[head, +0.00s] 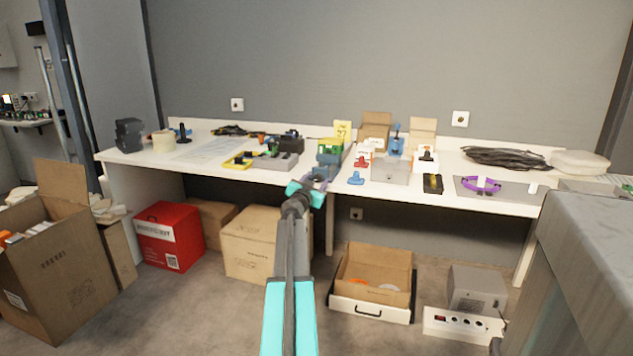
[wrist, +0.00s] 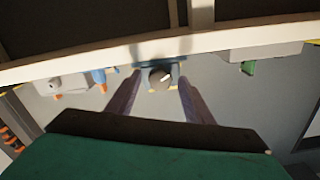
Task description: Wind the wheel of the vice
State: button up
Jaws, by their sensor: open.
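The blue-grey vice (head: 329,158) stands at the front edge of the white workbench, near its middle. My gripper (head: 309,184) is in front of it in the head view and hides its lower front. In the wrist view, which looks upside down, the vice's dark round wheel (wrist: 160,77) with a white mark shows between my fingertips. My gripper (wrist: 160,84) is open, one finger on each side of the wheel, with a gap visible on both sides. The vice body (wrist: 150,56) shows partly behind the wheel. How deep the fingers reach around the wheel I cannot tell.
The workbench (head: 230,179) carries a grey tray with parts (head: 283,163) left of the vice. Cartons (head: 252,243) stand below. A grey block (head: 585,250) fills the right foreground.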

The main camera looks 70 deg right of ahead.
dwell(0.3)
jog(key=c, duration=1)
jog(key=shift+c, duration=0.2)
jog(key=shift+f+n+b, duration=0.15)
jog(key=shift+n+b, duration=0.45)
jog(key=shift+b, duration=0.05)
